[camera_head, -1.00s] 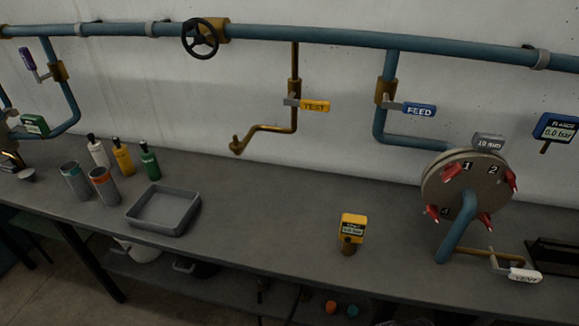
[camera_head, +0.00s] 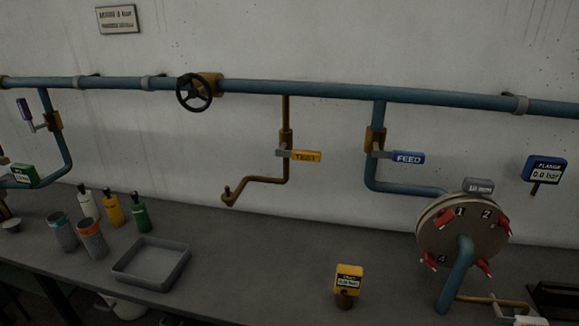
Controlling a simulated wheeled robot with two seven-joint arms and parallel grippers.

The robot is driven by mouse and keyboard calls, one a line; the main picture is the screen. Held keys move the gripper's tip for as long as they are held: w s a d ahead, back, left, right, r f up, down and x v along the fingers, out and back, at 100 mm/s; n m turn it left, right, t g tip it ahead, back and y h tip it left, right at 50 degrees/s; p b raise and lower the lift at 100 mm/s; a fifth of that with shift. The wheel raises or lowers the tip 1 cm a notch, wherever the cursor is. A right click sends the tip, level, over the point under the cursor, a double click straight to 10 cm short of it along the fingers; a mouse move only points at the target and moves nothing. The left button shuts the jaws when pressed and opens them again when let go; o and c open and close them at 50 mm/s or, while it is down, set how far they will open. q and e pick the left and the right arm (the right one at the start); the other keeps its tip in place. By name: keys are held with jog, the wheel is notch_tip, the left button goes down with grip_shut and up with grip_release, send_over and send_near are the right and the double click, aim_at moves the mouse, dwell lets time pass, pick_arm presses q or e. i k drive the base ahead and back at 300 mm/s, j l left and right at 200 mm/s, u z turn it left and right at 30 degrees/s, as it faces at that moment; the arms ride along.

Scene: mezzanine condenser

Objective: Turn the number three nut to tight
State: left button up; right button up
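A round metal flange (camera_head: 462,218) stands at the right of the bench, with a blue pipe (camera_head: 458,272) coming out of its front. Red-marked nuts sit around its face: one by label 1 (camera_head: 445,218), one by label 2 (camera_head: 503,227), one by label 4 (camera_head: 430,261), and one at the lower right (camera_head: 484,266). No number 3 label is readable; the blue pipe covers part of the face. A grey block marked 10 mm or similar (camera_head: 478,185) rests on top of the flange. Neither of my grippers is in view.
A blue flange gauge (camera_head: 545,170) reads 0.0 bar. A yellow gauge (camera_head: 348,280) stands on the bench (camera_head: 270,265). A grey tray (camera_head: 150,264), bottles (camera_head: 113,209) and cups (camera_head: 62,232) are at left. Yellow TEST (camera_head: 305,156) and blue FEED (camera_head: 408,157) handles hang from the wall pipes.

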aim_at(482, 263)
jog(key=z, duration=1.4)
